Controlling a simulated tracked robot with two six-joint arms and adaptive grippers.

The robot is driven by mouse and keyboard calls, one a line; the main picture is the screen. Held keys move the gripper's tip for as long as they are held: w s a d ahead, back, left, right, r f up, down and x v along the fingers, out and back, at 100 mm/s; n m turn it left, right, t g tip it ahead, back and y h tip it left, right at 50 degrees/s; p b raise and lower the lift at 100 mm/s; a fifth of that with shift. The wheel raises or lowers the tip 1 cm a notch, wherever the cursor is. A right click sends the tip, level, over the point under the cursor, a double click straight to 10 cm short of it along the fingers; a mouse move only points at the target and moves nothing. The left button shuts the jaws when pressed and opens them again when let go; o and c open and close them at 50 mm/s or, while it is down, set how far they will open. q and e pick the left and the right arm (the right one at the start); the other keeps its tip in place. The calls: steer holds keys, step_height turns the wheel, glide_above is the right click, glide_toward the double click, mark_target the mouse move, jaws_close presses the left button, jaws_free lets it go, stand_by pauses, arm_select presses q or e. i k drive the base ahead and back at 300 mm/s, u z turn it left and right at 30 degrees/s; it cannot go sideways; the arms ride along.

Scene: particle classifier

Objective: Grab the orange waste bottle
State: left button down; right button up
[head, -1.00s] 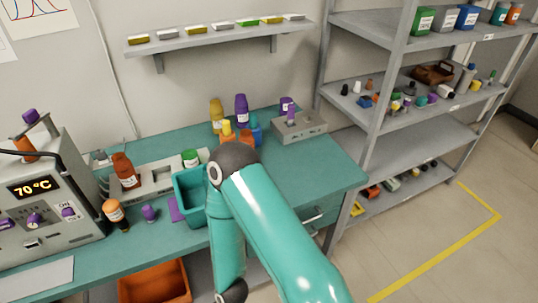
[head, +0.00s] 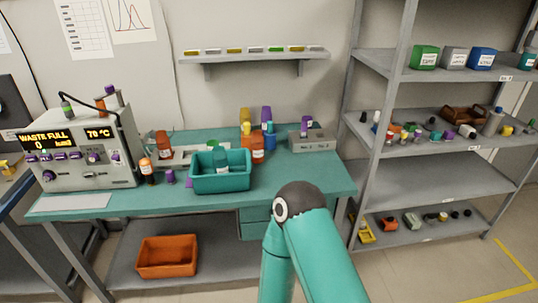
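Several orange bottles show in the head view, and I cannot tell by label which is the waste bottle. One orange-brown bottle (head: 163,145) stands at the back, by the flat pale device. A darker bottle with an orange cap (head: 147,168) stands upright in front of it, beside the grey machine. A third orange container (head: 257,150) stands behind the teal bin. An orange bottle (head: 101,106) is at the top of the grey machine (head: 90,160), whose display reads "WASTE FULL" and "70 °C". Neither gripper is in view; only a teal arm link of mine shows at the bottom.
A teal bin (head: 236,184) with a bottle in it stands at the bench's front. An orange crate (head: 167,257) sits on the shelf below. A grey rack (head: 445,183) holds small parts on the right. A wall shelf (head: 254,56) hangs above the bench.

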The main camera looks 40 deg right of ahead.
mark_target(257, 140)
steer(key=z, duration=0.5)
steer(key=i, duration=1)
steer(key=u, duration=0.05)
